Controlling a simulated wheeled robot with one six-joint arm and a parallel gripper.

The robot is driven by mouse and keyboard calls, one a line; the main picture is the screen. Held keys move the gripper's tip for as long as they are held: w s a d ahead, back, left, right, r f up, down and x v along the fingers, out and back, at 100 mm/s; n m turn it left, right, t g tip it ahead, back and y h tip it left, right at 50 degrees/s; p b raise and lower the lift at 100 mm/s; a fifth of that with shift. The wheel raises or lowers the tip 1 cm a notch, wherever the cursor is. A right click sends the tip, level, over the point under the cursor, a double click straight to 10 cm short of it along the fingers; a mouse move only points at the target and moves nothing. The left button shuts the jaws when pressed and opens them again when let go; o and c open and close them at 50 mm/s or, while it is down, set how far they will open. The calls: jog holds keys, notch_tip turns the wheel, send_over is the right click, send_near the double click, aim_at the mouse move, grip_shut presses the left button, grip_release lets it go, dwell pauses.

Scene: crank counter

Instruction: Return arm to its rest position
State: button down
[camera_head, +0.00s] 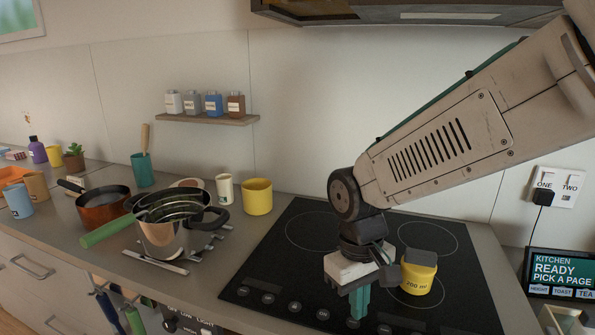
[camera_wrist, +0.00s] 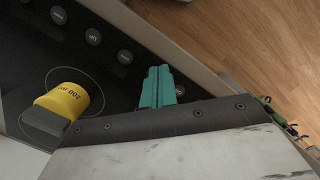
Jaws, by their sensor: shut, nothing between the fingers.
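My gripper (camera_head: 359,303) points down over the front part of the black cooktop (camera_head: 270,262) in the head view. Its teal fingers are together with nothing between them. In the wrist view the closed fingers (camera_wrist: 158,84) show above the cooktop's front edge. A yellow cup marked 200 (camera_head: 418,277) with a dark grey part stands just right of my gripper on the cooktop. The cup also shows at the left of the wrist view (camera_wrist: 76,98).
A steel pot (camera_head: 172,236) with a green-handled strainer stands left of the cooktop. A copper pan (camera_head: 103,206) and yellow mug (camera_head: 257,197) are near it. A spice shelf (camera_head: 208,119) hangs on the wall. A kitchen screen (camera_head: 560,275) stands at right. The rear cooktop is clear.

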jog(key=s+d+r+m+t, duration=0.2)
jog(key=s+d+r+m, duration=0.3)
jog(key=s+d+r, duration=0.4)
jog(key=s+d, duration=0.4)
jog(key=d, duration=0.2)
jog(key=shift+s+d+m+t+y, duration=0.3)
jog(key=shift+s, duration=0.05)
jog(key=shift+r, duration=0.1)
